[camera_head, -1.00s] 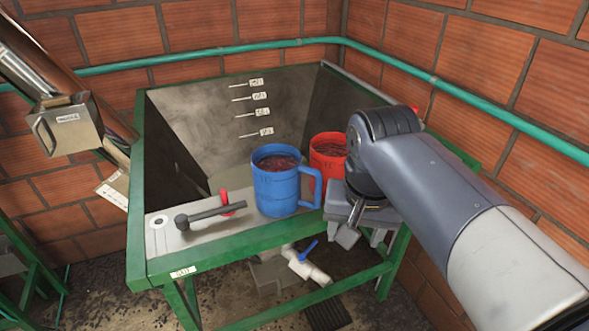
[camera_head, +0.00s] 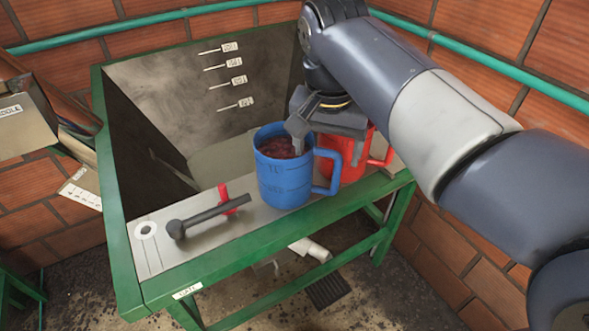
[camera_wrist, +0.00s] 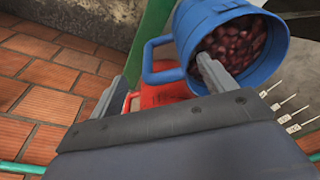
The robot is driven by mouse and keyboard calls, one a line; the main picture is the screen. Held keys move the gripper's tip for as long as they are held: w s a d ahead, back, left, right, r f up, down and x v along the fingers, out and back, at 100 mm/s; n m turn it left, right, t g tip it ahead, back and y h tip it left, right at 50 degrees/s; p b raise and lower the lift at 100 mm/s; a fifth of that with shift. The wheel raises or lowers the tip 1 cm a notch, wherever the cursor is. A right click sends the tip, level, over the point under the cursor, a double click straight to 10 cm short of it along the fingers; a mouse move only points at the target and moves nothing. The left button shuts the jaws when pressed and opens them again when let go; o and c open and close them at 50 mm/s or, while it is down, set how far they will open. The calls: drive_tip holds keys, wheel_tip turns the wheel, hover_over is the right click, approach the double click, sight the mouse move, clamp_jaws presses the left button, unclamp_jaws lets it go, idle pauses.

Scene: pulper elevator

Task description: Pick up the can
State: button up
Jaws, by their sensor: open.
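Two handled cans stand side by side. The blue can (camera_head: 283,182) is full of dark red fruit, and its handle (camera_head: 330,172) points right. The red can (camera_head: 345,165) stands behind it to the right, partly hidden by my gripper. My gripper (camera_head: 322,137) is open above the cans, pointing down. In the wrist view my gripper (camera_wrist: 163,68) has one finger overlapping the blue can's (camera_wrist: 238,45) mouth and the other beyond its handle. The handle shows between the fingers; I cannot tell whether they touch it. Some of the red can (camera_wrist: 160,95) shows below.
The cans stand on the metal ledge of a green-framed hopper (camera_head: 112,190). A dark lever (camera_head: 205,215) with a red part lies left of the blue can. A green pipe (camera_head: 150,30) runs along the brick walls.

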drive_tip(key=shift+w+f+p, duration=0.1)
drive_tip(key=shift+w+f, duration=0.15)
drive_tip(key=shift+f, duration=0.55)
drive_tip(key=shift+w+f+p, duration=0.15)
drive_tip(key=shift+w+f, duration=0.1)
drive_tip(key=shift+f, duration=0.6)
drive_tip(key=shift+w+f+p, duration=0.1)
drive_tip(key=shift+w+f, duration=0.15)
drive_tip(key=shift+f, duration=0.55)
drive_tip(key=shift+d, duration=0.1)
drive_tip(key=shift+c, duration=0.2)
drive_tip(key=shift+r, duration=0.1)
drive_tip(key=c, duration=1.7)
